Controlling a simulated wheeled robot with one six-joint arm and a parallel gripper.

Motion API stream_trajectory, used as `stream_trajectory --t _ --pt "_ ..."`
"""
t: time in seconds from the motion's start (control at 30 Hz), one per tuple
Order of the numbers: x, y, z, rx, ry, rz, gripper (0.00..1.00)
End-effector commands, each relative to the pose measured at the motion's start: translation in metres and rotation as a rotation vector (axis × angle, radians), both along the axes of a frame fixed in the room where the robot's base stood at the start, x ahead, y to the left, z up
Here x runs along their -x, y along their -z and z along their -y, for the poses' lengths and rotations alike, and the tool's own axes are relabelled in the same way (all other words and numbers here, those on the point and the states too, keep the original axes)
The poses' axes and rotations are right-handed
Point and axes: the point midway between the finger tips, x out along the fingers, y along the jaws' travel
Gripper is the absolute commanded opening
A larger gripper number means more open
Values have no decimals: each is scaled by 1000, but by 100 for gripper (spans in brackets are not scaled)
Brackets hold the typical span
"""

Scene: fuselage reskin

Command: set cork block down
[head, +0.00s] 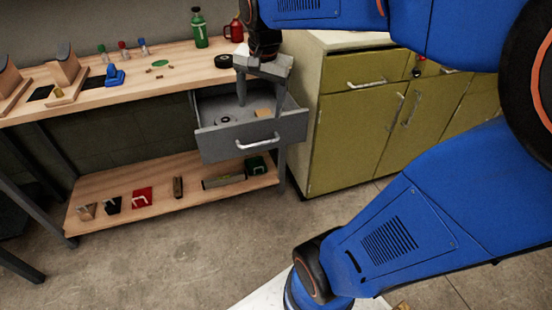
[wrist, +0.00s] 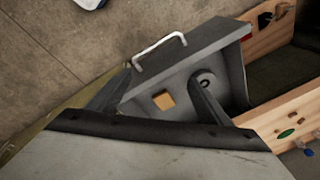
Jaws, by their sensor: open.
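The cork block (head: 263,113) is a small tan piece lying on the floor of the open grey drawer (head: 225,145). In the wrist view the cork block (wrist: 163,100) shows between the two grey fingers, near the drawer's front panel. My gripper (head: 259,106) is open and points down over the drawer, with nothing held. Its fingers also frame the block in the wrist view (wrist: 162,72). I cannot tell how high the fingertips are above the drawer floor.
A dark ring-shaped roll (wrist: 207,82) is also in the drawer. The wooden bench (head: 130,92) carries bottles and small tools, with a black roll (head: 223,61) near the drawer. Green cabinets (head: 345,140) stand close on the right. The lower shelf (head: 155,210) holds several items.

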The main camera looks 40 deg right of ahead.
Motion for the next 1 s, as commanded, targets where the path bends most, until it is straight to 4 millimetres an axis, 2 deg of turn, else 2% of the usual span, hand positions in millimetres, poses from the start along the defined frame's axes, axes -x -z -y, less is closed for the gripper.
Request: stream_trajectory --t 0.03,0.2,0.5,0.7,1.0 --pt "15 1 -8 15 -71 19 72" --pt "61 12 -28 76 -331 71 72" --pt "130 43 -52 201 -750 153 72" --pt "151 58 -57 252 -897 181 72" --pt "154 61 -58 261 -925 185 72"
